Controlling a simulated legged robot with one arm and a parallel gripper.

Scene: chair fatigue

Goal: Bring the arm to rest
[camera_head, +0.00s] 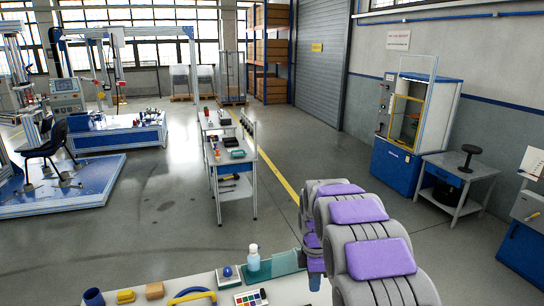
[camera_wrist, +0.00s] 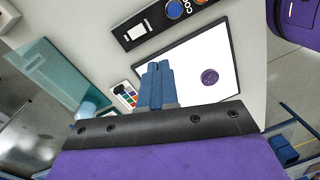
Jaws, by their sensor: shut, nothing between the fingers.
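My gripper (camera_wrist: 158,68) shows in the wrist view with its two blue fingers together and nothing between them. It points over a white panel (camera_wrist: 205,55) with a dark frame and a round purple mark. In the head view my gripper (camera_head: 315,283) hangs at the end of my grey and purple arm, near the right end of the front bench (camera_head: 215,283). The arm is bent and fills the lower right of that view. I cannot tell the exact height of the fingers above the bench.
The bench holds a bottle (camera_head: 253,257), a teal plate (camera_head: 285,263), a colour card (camera_head: 250,298) and a blue cylinder (camera_head: 93,297). A control box (camera_wrist: 172,14) shows in the wrist view. A long workbench (camera_head: 236,168) stands ahead. A chair (camera_head: 45,142) stands left. Open floor lies between.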

